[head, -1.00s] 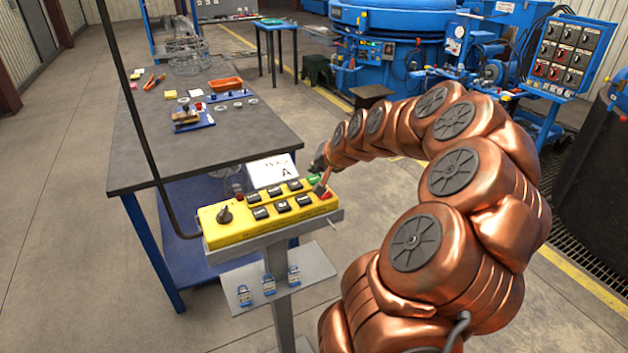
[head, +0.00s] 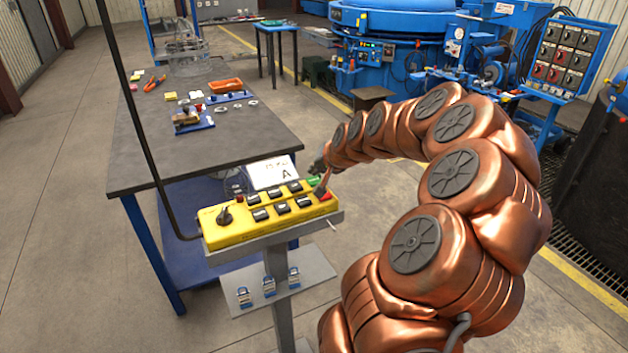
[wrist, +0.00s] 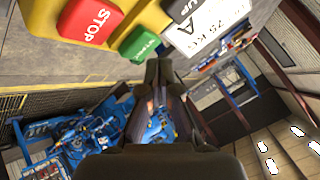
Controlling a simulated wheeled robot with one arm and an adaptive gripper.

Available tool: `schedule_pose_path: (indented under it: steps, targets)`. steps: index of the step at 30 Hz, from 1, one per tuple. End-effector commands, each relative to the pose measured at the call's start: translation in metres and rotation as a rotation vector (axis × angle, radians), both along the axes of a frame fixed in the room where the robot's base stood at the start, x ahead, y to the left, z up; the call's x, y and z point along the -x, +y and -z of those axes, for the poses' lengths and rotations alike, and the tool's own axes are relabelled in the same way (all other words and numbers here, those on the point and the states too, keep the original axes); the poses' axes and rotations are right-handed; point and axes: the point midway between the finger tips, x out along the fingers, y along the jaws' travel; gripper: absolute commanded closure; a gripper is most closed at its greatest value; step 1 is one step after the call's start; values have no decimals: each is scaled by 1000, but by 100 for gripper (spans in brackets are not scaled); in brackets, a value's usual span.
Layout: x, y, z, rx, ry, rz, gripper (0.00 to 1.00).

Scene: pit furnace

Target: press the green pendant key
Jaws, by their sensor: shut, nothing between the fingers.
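The yellow pendant (head: 236,231) lies on a grey stand, with a dark knob at its left end and rows of black keys. The green key (head: 314,181) is at its right end beside the red key (head: 325,197), and my arm's end partly covers this area. In the wrist view the green key (wrist: 138,44) and red STOP key (wrist: 88,20) show clearly. My gripper (wrist: 162,70) is shut and empty. Its tips appear close beside the green key, toward the white card; whether they touch it I cannot tell.
A white card (head: 268,173) marked A stands behind the pendant. A black cable (head: 137,120) runs up on the left. The dark workbench (head: 150,165) is behind, with an orange tray (head: 226,85).

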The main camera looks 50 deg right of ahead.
Motion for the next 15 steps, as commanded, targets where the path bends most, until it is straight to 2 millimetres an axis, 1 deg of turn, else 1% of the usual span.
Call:
schedule_pose_path:
  steps: [6, 15]
  targets:
    - [0, 0, 1, 0, 0, 0, 100]
    - [0, 0, 9, 1, -1, 1, 100]
